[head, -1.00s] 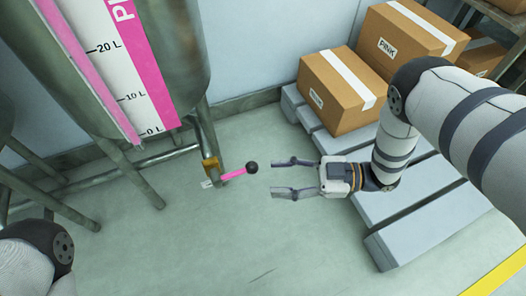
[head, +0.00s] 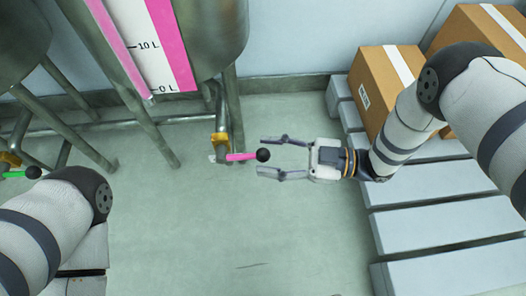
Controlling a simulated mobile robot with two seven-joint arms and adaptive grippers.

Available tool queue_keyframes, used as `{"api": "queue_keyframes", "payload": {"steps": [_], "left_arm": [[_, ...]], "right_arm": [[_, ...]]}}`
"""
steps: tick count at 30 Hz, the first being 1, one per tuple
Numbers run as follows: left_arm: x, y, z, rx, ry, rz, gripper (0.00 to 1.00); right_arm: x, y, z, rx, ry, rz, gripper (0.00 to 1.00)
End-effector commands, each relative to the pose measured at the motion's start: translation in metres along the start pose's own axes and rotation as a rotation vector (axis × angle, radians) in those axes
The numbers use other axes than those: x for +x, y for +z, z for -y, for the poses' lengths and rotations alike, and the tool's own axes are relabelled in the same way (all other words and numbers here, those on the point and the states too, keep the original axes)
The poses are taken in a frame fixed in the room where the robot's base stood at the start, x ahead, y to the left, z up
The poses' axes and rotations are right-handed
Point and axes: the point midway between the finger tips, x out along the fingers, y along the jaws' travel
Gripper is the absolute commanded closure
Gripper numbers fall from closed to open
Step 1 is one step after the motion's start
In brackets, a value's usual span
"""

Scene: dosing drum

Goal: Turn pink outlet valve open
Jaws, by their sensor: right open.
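The pink outlet valve handle (head: 241,157) is a pink lever with a black ball knob (head: 263,155) at its right end. It sticks out to the right from the brass valve body (head: 221,145) below the pink-striped drum (head: 212,35). My right gripper (head: 271,157) is open, coming from the right, with its fingertips one above and one below the knob in the picture. Whether the knob lies between the fingers in depth I cannot tell; no grip shows. My left arm shows at lower left, but its gripper is out of view.
A green valve lever with a black knob (head: 33,172) is at the far left. Cardboard boxes (head: 384,85) stand on a grey slatted pallet (head: 425,190) at the right. Metal drum legs stand behind the valve. The floor (head: 240,235) in front is clear.

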Motion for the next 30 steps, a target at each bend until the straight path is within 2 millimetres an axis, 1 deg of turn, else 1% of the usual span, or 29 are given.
{"api": "queue_keyframes", "payload": {"steps": [1, 4, 12, 13, 14, 15, 17, 18, 19, 26, 30], "left_arm": [[0.001, 0.0, 0.0, 0.0, 0.0, 0.004, 0.43], [0.002, 0.0, 0.0, 0.001, 0.0, 0.006, 0.43], [0.002, 0.0, 0.0, 0.001, 0.0, 0.006, 0.43], [0.002, 0.0, 0.0, 0.001, 0.0, 0.006, 0.43], [0.002, 0.0, 0.0, 0.001, 0.0, 0.006, 0.43], [0.002, 0.0, 0.0, 0.001, 0.0, 0.006, 0.43], [0.002, 0.0, 0.0, 0.001, 0.0, 0.006, 0.43], [0.002, 0.0, 0.0, 0.001, 0.0, 0.006, 0.43], [0.002, 0.0, 0.0, 0.001, 0.0, 0.006, 0.43], [0.0, 0.001, 0.0, 0.0, 0.0, 0.003, 0.43], [-0.008, 0.004, 0.0, -0.002, 0.001, -0.018, 0.43]], "right_arm": [[0.007, 0.001, 0.0, 0.0, -0.002, -0.001, 0.54], [0.016, 0.001, 0.0, -0.001, 0.0, 0.0, 0.54], [0.019, 0.0, -0.001, -0.001, 0.001, 0.001, 0.54], [0.019, 0.0, -0.001, -0.001, 0.001, 0.001, 0.59], [0.019, 0.0, -0.001, -0.001, 0.001, 0.001, 0.66], [0.019, 0.0, -0.001, -0.001, 0.001, 0.001, 0.75], [0.019, 0.0, -0.001, -0.001, 0.001, 0.001, 0.88], [0.019, 0.0, -0.001, -0.001, 0.001, 0.001, 0.97], [0.019, 0.0, -0.001, -0.001, 0.001, 0.001, 1.0], [0.018, -0.002, 0.0, -0.003, 0.0, 0.006, 1.0], [0.018, -0.008, 0.003, -0.011, -0.008, 0.036, 1.0]]}}
